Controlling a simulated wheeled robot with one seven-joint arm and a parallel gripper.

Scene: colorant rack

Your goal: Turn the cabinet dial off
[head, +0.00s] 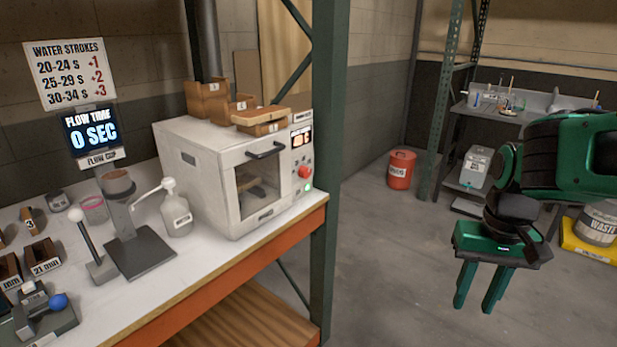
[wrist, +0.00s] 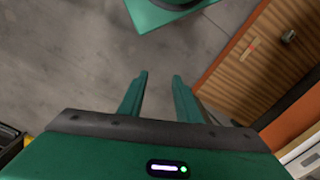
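The white cabinet (head: 210,185) stands on the workbench in the head view, with a dark window door and a handle on its front. Its control strip on the right has a lit orange display, a red dial (head: 304,172) and a glowing green light (head: 308,187) below it. My gripper (head: 480,303) hangs at the right of the head view, fingers down and apart, with nothing between them. It is well to the right of the cabinet, over the floor. In the wrist view my gripper (wrist: 158,82) also shows open and empty; the dial is not visible there.
A green rack post (head: 330,150) rises between the bench and my gripper. A red drum (head: 401,170) stands behind on open floor.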

